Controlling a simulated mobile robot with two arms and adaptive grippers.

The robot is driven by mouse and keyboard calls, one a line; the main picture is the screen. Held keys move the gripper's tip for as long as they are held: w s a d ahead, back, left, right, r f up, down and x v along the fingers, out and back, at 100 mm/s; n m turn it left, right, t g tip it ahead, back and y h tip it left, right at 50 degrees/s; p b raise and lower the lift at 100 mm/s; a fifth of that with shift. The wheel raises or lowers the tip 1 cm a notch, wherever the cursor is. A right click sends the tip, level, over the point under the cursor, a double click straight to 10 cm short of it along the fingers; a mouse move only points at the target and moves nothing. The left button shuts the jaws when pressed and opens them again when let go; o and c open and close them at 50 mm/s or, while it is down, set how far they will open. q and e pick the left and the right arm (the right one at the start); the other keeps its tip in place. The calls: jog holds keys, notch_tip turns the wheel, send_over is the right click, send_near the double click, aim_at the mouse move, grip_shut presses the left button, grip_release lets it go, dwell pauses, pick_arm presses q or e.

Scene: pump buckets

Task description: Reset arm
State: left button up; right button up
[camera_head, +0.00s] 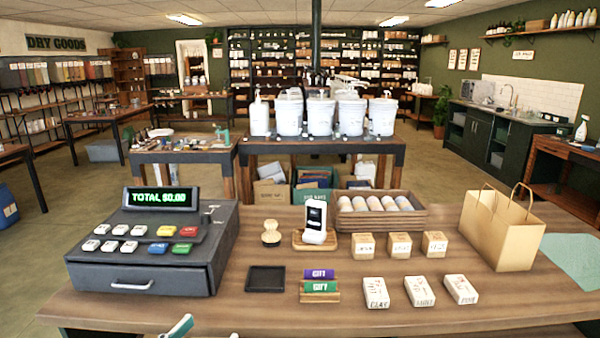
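Neither of my grippers can be made out. A teal and white piece (178,326) pokes up at the bottom edge, left of centre. It is cut off by the frame, and I cannot tell whether it belongs to one of my arms. Several white pump buckets (289,115) stand upright in a row on a dark-topped table (260,147) beyond the counter. Pump heads show on top of some of them.
The near wooden counter (400,318) holds a cash register (140,255), a card reader (315,221), a wooden tray of cups (425,219), small boxes, soap bars (376,292) and a paper bag (505,225). Floor (90,185) is open at left.

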pick_arm(q)
jog(key=w+a+f+n+g+y, duration=0.15)
jog(key=a+f, duration=0.25)
jog(key=f, duration=0.7)
jog(key=w+a+f+n+g+y, duration=0.1)
jog(key=a+f+g+y, duration=0.15)
jog(key=f, duration=0.85)
jog(key=s+a+f+g+y, duration=0.1)
jog(key=s+a+f, duration=0.15)
jog(key=f, duration=0.65)
jog(key=s+a+f+g+y, duration=0.1)
jog(key=s+f, duration=0.3)
jog(key=f, duration=0.5)
jog(key=s+f+g, duration=0.5)
jog(key=s+f, duration=1.1)
jog(key=f, duration=0.3)
jog(key=s+d+f+g, duration=0.1)
jog(key=s+f, duration=0.2)
jog(key=s, duration=0.4)
jog(key=s+d+f+g, duration=0.1)
jog(key=s+f+g, duration=0.1)
jog(key=s, duration=0.5)
jog(key=s+d+f+g+y, duration=0.1)
jog(key=s+f, duration=0.3)
jog(key=s, duration=0.3)
jog(key=shift+s+g, duration=0.2)
jog(key=shift+g, duration=0.1)
pick_arm(e)
jog(key=shift+a, duration=0.2)
